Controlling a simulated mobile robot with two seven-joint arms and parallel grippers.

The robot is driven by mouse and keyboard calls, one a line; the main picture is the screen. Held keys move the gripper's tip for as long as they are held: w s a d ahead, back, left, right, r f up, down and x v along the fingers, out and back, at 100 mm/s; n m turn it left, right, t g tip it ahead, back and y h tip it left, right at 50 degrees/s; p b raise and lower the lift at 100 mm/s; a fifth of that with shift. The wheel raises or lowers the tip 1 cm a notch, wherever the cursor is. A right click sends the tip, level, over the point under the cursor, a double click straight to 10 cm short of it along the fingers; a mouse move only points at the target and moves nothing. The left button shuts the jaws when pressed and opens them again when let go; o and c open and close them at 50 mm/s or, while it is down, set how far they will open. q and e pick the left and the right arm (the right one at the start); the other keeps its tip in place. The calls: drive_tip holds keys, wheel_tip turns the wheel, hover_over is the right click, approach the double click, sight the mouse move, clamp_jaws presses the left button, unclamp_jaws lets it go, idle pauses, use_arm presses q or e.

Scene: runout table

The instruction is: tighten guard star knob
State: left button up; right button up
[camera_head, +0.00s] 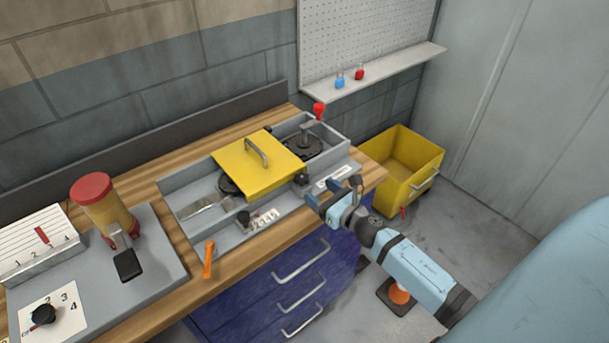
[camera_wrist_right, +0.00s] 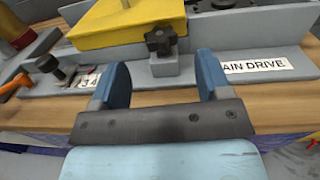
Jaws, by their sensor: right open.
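The black star knob (camera_head: 302,178) sits on a small grey block at the front right corner of the yellow guard (camera_head: 238,160), which has a metal handle on top. In the right wrist view the star knob (camera_wrist_right: 160,40) stands upright just beyond the fingertips, roughly centred between them. My right gripper (camera_head: 333,194) is open and empty at the front edge of the grey machine tray; its blue fingers (camera_wrist_right: 162,78) are apart, with the knob farther off. Whether the knob is tight cannot be seen. My left gripper is not in view.
A "MAIN DRIVE" label (camera_wrist_right: 257,66) is on the tray front, right of the knob. Another black knob (camera_head: 243,217) and an orange handle (camera_head: 209,260) are to the left. A red-topped lever (camera_head: 319,110) rises behind. A yellow bin (camera_head: 394,196) stands on the floor at right.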

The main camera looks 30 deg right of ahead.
sight(307, 181)
drive_tip(key=w, duration=0.4)
drive_tip(key=w+a+p, duration=0.1)
drive_tip(key=w, duration=0.1)
drive_tip(key=shift+w, duration=0.25)
